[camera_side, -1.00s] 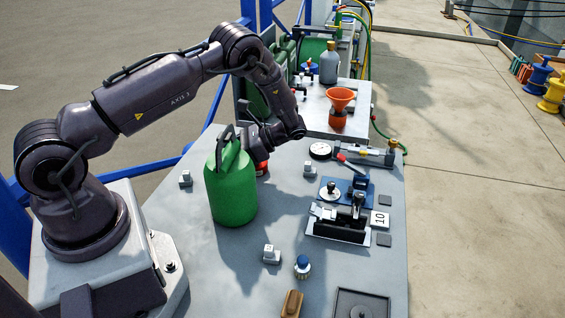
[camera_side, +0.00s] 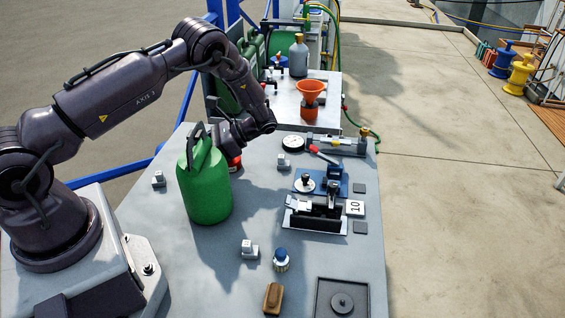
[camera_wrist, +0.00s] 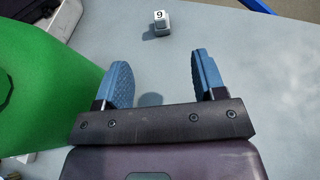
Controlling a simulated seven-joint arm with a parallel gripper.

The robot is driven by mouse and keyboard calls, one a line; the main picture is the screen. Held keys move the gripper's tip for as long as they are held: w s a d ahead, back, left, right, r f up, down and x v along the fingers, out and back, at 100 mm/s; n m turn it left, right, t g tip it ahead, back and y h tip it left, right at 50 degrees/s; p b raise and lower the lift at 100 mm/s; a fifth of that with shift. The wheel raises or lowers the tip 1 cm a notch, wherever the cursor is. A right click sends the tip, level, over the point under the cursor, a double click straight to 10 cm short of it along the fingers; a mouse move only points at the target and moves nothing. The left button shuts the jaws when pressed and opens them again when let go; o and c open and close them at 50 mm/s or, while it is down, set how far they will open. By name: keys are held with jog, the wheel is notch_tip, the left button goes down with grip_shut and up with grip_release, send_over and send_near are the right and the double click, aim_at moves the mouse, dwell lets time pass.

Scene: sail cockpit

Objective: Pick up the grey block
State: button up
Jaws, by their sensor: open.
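In the side view the green can hides my fingers.
The tall green can (camera_side: 204,187) stands close to my gripper and fills the left of the wrist view (camera_wrist: 40,85). A black clamp fixture (camera_side: 318,216), a blue-capped bottle (camera_side: 281,261), a brown piece (camera_side: 273,298) and a dark tray (camera_side: 322,285) occupy the bench. Bare bench lies right of the can.

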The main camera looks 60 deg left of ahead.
jog(key=w+d+r+m+t+y, duration=0.1)
jog(key=w+d+r+m+y, duration=0.1)
jog(key=d, duration=0.1)
notch_tip(320, 180, up, 4)
jog(key=f+m+t+y, duration=0.1)
jog(key=m+t+y, duration=0.2)
jog(key=m+t, duration=1.7)
send_over(283, 158)
jog(key=s+d, duration=0.3)
jog(key=d, duration=0.1)
jog(key=f, duration=0.7)
jog(key=shift+s+f, duration=0.2)
jog(key=shift+x, duration=3.8)
jog(key=shift+r, duration=0.1)
jog(key=c, duration=1)
